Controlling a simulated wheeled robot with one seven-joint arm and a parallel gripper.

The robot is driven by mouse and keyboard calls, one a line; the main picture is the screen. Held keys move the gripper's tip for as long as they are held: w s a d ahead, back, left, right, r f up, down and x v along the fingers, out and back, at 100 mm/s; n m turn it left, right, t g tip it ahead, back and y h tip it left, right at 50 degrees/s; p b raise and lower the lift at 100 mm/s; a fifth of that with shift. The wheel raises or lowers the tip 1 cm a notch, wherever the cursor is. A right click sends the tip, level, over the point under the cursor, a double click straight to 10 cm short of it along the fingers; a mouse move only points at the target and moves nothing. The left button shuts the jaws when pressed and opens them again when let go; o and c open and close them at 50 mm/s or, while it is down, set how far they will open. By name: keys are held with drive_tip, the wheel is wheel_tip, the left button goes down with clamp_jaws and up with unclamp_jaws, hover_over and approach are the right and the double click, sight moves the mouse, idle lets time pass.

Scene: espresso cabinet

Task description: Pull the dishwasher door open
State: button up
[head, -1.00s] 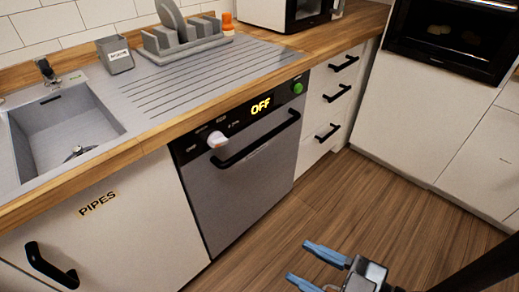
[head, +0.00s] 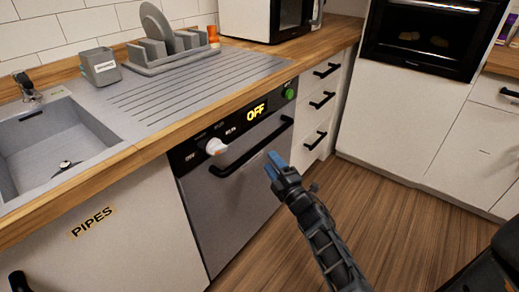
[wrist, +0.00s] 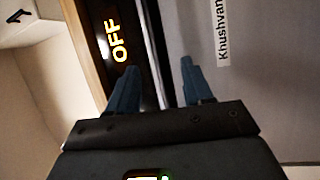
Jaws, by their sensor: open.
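The dishwasher door (head: 222,215) is a grey panel under the wooden counter and looks closed. Its black bar handle (head: 248,151) runs along the top, below a dark control strip reading OFF (head: 256,112). My gripper (head: 273,161) is open, its blue fingertips just in front of the door near the handle's right part. In the wrist view, my blue fingers (wrist: 160,78) are spread toward the control strip and the grey door (wrist: 255,85). The dark handle seems to lie between or just beyond the fingertips; I cannot tell whether they touch it.
A white knob (head: 215,146) and a green button (head: 290,94) sit on the control strip. White drawers (head: 322,100) with black handles stand to the right, a PIPES cabinet (head: 130,250) to the left. The wooden floor (head: 385,215) in front is clear.

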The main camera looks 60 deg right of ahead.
sight(263, 145)
drive_tip(key=x, duration=0.6)
drive_tip(key=d+x, duration=0.1)
drive_tip(key=x, duration=0.2)
drive_tip(key=shift+s, duration=0.45)
drive_tip(key=shift+c, duration=0.2)
clamp_jaws()
